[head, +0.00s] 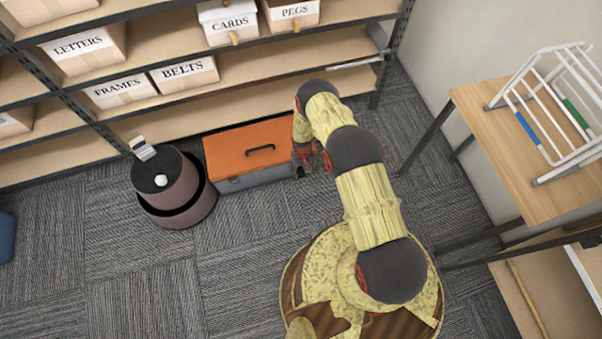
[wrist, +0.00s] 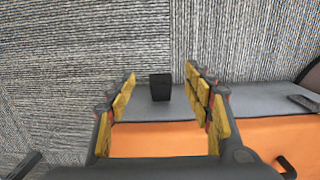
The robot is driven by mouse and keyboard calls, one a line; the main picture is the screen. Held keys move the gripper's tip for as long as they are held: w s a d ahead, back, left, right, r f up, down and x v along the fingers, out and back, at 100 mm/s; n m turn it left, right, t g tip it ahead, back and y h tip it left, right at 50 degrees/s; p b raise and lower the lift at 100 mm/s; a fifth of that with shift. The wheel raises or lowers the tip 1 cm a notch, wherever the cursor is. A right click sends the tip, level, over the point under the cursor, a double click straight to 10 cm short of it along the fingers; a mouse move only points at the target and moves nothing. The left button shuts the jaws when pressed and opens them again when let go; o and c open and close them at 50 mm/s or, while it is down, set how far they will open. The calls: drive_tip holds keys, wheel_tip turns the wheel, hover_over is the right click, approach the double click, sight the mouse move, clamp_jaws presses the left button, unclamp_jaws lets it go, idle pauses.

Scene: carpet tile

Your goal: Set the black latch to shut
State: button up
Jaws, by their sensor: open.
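The toolbox has an orange lid (head: 232,148) and a grey body (head: 250,180); it stands on the carpet against the shelf. In the wrist view the black latch (wrist: 161,87) is a small dark block on the grey front (wrist: 255,98) of the box, near the edge of the orange lid (wrist: 165,137). My gripper (wrist: 162,80) is open, with its yellow-padded fingers on either side of the latch and apart from it. In the head view my gripper (head: 305,160) is at the right end of the toolbox, and the latch cannot be made out there.
A dark handle (head: 260,149) sits on the lid. Another dark fitting (wrist: 304,102) shows on the grey front at right. A round brown container (head: 175,190) stands left of the toolbox. The shelf (head: 230,110) is behind, and a wooden table (head: 490,120) is at right. Carpet in front is clear.

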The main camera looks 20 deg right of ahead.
sight(302, 174)
drive_tip(key=shift+w+r+t, duration=0.1)
drive_tip(key=shift+w+t, duration=0.2)
drive_tip(key=shift+w, duration=1.05)
wheel_tip(302, 174, down, 8)
drive_tip(key=b, duration=0.3)
drive_tip(key=shift+w, duration=0.1)
drive_tip(key=shift+r, duration=0.1)
drive_tip(key=shift+c, duration=0.4)
clamp_jaws()
